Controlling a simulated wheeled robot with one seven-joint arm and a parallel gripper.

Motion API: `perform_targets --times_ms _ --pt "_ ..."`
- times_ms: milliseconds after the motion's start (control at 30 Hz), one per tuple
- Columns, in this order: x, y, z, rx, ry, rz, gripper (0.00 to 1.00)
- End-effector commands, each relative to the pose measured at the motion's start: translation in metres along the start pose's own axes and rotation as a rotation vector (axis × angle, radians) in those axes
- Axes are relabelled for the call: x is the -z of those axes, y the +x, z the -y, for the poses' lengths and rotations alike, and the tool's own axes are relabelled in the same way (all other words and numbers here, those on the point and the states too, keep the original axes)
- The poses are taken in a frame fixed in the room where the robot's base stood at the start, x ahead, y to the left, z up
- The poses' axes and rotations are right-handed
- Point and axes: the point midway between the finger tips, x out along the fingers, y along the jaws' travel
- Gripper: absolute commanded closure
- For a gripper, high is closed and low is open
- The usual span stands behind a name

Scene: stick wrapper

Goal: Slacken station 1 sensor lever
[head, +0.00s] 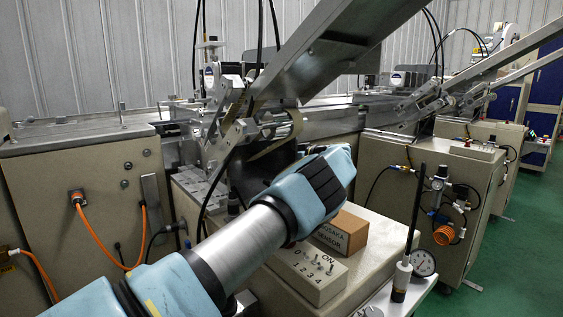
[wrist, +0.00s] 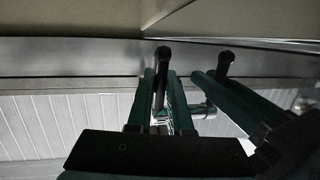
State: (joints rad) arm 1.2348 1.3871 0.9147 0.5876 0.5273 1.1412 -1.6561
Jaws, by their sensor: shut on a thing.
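My gripper (wrist: 194,60) shows in the wrist view with its dark green fingers and black tips pointing up the picture. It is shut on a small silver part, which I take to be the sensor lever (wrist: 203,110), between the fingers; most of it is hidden. In the head view my teal arm reaches to the nearest station's metal bracket assembly (head: 270,122). My wrist covers the fingers and the lever there, so the lever's angle cannot be told.
A brown sensor box (head: 342,231) and a switch box (head: 318,277) sit on the beige base below my wrist. A sloping metal chute (head: 330,45) passes overhead. A dial gauge (head: 423,262) stands at right. Black cables hang near the bracket; green floor lies beyond.

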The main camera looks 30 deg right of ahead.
Motion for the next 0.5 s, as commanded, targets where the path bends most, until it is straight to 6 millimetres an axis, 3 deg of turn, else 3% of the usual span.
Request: perform_targets --times_ms 167,200,267,500 --pt "-0.0004 -0.0006 0.0001 0.001 0.000 0.001 1.00" --pt "-0.0004 -0.0006 0.0001 0.001 0.000 0.001 0.77" --pt "-0.0003 -0.0006 0.0000 0.001 0.000 0.001 0.70" --pt "-0.0002 -0.0007 0.0000 0.000 0.000 0.001 0.70"
